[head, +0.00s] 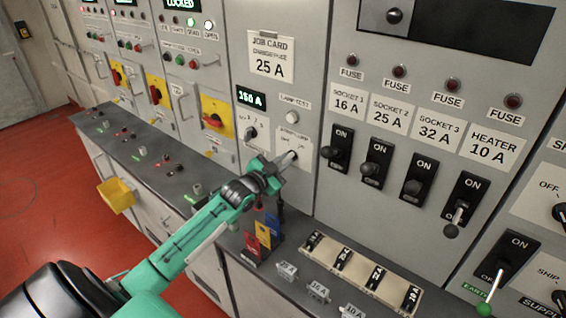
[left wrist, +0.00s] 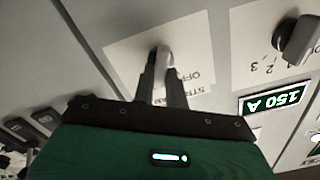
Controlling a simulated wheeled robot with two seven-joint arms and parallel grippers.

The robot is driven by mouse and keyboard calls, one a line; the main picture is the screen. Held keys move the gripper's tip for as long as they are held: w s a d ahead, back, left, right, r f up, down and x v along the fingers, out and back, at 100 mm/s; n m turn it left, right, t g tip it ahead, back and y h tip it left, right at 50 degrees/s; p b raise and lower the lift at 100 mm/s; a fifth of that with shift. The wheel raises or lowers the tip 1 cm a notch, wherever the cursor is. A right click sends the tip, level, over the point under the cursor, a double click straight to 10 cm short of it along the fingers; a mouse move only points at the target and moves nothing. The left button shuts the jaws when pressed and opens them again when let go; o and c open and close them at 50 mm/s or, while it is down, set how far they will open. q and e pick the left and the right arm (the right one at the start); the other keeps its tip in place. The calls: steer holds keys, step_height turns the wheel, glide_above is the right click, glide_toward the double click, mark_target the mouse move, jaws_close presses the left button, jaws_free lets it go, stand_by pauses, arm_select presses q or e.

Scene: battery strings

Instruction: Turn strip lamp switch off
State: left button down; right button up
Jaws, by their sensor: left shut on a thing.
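The strip lamp switch plate (head: 297,140) is a white label on the grey panel, below the lamp test button. It also shows upside down in the left wrist view (left wrist: 195,40), with "STRIP" and "OFF" partly readable. A pale switch lever (left wrist: 163,55) stands between my left fingertips. My left gripper (head: 288,159) reaches this plate and is shut on the lever; it also shows in the left wrist view (left wrist: 163,72). The fingers hide part of the lever and the lettering, so I cannot tell the switch's position. My right gripper is not in view.
A rotary selector (head: 250,133) and a lit "150 A" display (head: 251,98) are left of the plate. Black socket switches (head: 376,161) are to the right. Below, coloured tags (head: 266,231) and a fuse tray (head: 362,281) are on the console ledge.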

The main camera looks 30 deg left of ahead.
arm_select(q)
steer(key=shift+n, duration=0.3)
steer(key=n+p, duration=0.1)
steer(key=n, duration=0.1)
steer(key=shift+a+n, duration=0.1)
steer(key=shift+n, duration=0.3)
steer(key=n+p, duration=0.1)
steer(key=n, duration=0.1)
steer(key=shift+n, duration=0.3)
steer(key=n, duration=0.4)
steer(key=shift+a+n+p, duration=0.15)
steer(key=shift+n+p, duration=0.15)
steer(key=shift+p, duration=0.05)
steer(key=shift+n, duration=0.5)
steer(key=c, duration=1.4)
jaws_free()
steer(key=shift+c, duration=0.2)
